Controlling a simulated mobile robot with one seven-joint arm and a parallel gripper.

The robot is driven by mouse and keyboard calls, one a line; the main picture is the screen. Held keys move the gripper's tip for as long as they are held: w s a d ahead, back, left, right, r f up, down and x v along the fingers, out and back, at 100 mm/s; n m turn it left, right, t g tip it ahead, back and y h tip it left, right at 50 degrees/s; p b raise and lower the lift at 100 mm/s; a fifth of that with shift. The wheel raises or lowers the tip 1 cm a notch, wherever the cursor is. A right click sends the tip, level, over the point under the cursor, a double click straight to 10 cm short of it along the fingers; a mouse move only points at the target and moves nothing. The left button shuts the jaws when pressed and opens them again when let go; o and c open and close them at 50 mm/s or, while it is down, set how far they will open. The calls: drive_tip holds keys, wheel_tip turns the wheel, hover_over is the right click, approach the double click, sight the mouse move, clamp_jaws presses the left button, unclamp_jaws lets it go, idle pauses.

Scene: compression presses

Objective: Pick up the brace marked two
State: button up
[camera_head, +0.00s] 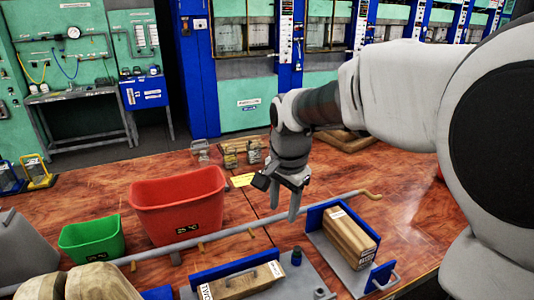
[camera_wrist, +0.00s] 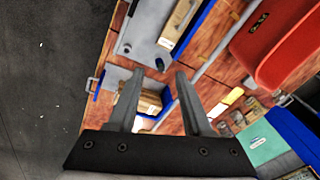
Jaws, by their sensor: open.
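A wooden block (camera_head: 240,281) lies in a grey and blue fixture at the bottom of the head view. Its end label seems to begin with T, and the rest is hard to read. It shows near the top of the wrist view (camera_wrist: 178,22). A second wooden block (camera_head: 348,238) sits in another fixture to the right, with small labels I cannot read. In the wrist view it shows partly between my fingers (camera_wrist: 150,101). My gripper (camera_head: 284,198) is open and empty, pointing down above the table, apart from both blocks.
A red bin (camera_head: 178,205) and a green bin (camera_head: 92,238) stand on the wooden table (camera_head: 120,180). A long grey rod (camera_head: 225,232) crosses in front of the red bin. Small weights (camera_head: 230,157) and a yellow note (camera_head: 243,180) lie farther back. Blue presses line the background.

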drive_tip(key=w+a+f+m+g+b, duration=0.1)
drive_tip(key=w+a+f+m, duration=0.15)
drive_tip(key=a+f, duration=0.35)
drive_tip(key=w+a+f+m+g+b, duration=0.15)
drive_tip(key=w+a+f, duration=0.3)
drive_tip(key=f, duration=0.45)
drive_tip(key=p, duration=0.2)
hover_over(241, 273)
drive_tip(key=shift+m+t, duration=0.25)
drive_tip(key=shift+m, duration=0.15)
drive_tip(key=f, duration=1.1)
drive_tip(key=shift+w+d+f, duration=0.2)
drive_tip(key=shift+d, duration=0.2)
drive_tip(key=shift+s+a+f+p, duration=0.1)
drive_tip(key=shift+a+f+p, duration=0.1)
drive_tip(key=shift+f, duration=1.25)
drive_tip(key=shift+a+f+p, duration=0.15)
drive_tip(key=shift+a+f, duration=0.05)
drive_tip(key=shift+f, duration=1.2)
drive_tip(key=shift+c, duration=0.2)
clamp_jaws()
drive_tip(key=shift+r, duration=0.1)
